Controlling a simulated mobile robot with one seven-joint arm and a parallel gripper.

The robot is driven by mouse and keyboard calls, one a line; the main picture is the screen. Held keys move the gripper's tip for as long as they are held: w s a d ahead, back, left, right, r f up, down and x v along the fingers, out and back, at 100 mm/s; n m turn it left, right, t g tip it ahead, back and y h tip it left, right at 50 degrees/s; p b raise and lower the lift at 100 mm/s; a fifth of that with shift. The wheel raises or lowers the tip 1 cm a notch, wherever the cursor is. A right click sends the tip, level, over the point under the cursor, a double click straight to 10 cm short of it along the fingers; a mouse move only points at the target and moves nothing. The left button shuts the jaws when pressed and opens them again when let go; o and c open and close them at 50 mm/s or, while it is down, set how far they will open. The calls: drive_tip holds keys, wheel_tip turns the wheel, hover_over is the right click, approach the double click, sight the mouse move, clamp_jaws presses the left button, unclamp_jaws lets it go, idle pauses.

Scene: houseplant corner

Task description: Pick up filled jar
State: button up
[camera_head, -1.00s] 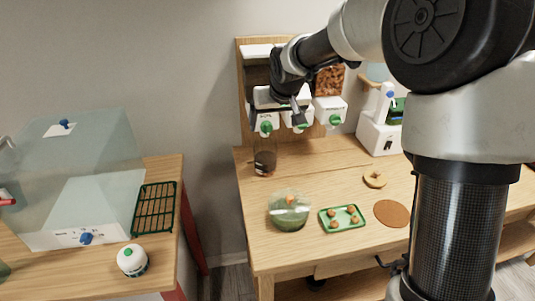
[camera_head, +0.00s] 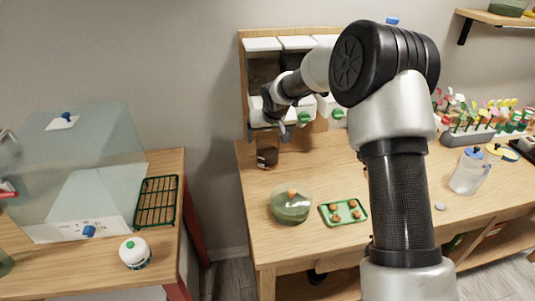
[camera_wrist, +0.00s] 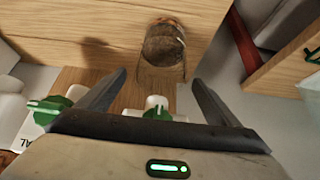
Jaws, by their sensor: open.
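The filled jar (camera_head: 267,157) is clear glass with dark brown contents. It stands on the wooden table under the left dispenser, near the table's left edge. It also shows in the wrist view (camera_wrist: 163,45), ahead of my fingers and roughly centred between them. My gripper (camera_head: 277,128) is just above and beside the jar in the head view, partly hidden by my arm. In the wrist view my gripper (camera_wrist: 160,78) has its two fingers spread apart, with nothing held. The fingers do not appear to touch the jar.
White dispensers with green knobs (camera_head: 304,118) hang close behind my gripper. A glass terrarium (camera_head: 291,206) and a green tray (camera_head: 344,212) stand in front on the table. A water jug (camera_head: 468,172) is at right. A gap separates the left table.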

drive_tip(key=shift+w+f, duration=0.15)
drive_tip(key=c, duration=1.7)
drive_tip(key=shift+c, duration=0.9)
drive_tip(key=shift+r, duration=0.2)
